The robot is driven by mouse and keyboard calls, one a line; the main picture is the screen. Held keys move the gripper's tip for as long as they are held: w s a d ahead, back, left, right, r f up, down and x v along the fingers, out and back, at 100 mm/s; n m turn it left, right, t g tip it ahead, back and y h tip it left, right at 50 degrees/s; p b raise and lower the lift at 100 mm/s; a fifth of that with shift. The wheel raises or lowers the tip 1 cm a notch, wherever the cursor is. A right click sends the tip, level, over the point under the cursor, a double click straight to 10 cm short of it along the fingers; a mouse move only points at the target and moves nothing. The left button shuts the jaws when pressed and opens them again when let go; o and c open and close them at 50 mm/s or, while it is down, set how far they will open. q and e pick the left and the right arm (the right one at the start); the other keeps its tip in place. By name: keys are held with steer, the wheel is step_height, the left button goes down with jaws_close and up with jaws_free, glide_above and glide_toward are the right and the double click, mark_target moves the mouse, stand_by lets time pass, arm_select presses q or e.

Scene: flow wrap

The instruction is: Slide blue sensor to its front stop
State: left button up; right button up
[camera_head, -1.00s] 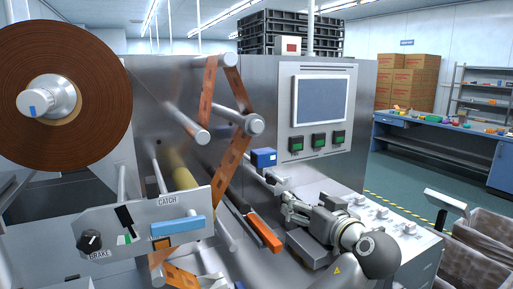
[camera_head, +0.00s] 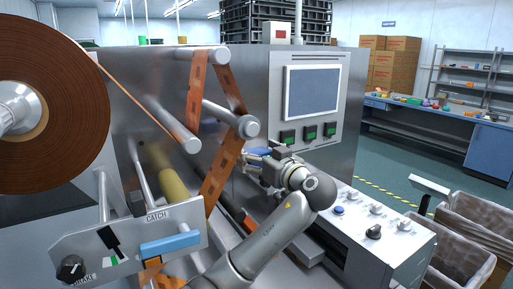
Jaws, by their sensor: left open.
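The blue sensor (camera_head: 259,151) sits beside the printed brown film, below the metal rollers on the front of the steel machine. Only a strip of its blue top shows. My left gripper (camera_head: 252,166) is right at the sensor, with its open fingers pointing left and covering most of it. I cannot tell whether the fingers touch it. The sensor's front stop cannot be made out, and the rail under the sensor is hidden behind my gripper and arm. My right gripper is not in view.
The brown film (camera_head: 223,172) runs down close left of my gripper. A metal roller end (camera_head: 248,127) sits just above it. A panel with a screen (camera_head: 312,92) stands behind. A catch and brake plate (camera_head: 122,245) is at lower left, and a knob console (camera_head: 372,232) at right.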

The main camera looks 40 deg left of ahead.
arm_select(q)
steer(key=shift+a+r, duration=0.1)
steer(key=shift+w+a, duration=0.1)
steer(key=shift+a, duration=0.1)
steer(key=shift+c, duration=0.4)
